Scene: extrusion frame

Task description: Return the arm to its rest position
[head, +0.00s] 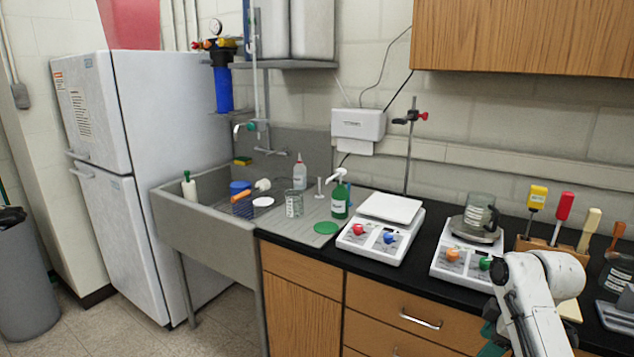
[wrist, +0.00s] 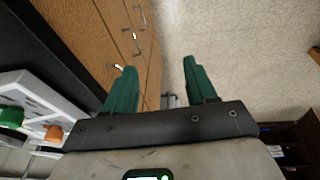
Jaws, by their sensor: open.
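My gripper (wrist: 158,80) shows in the wrist view with its two green fingers spread apart and nothing between them. It points down past the wooden drawer fronts toward the speckled floor. In the head view my white arm is at the lower right, in front of the counter edge. A bit of green finger shows beside it at the bottom edge, and the rest of the gripper is cut off or hidden there.
A hot plate (head: 463,262) with a glass beaker (head: 479,212) stands just behind my arm. Another white hot plate (head: 381,237), a green bottle (head: 340,200) and the sink (head: 205,222) lie further left. Drawers (head: 420,322) face the open floor. Upper cabinets (head: 525,38) hang at the right.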

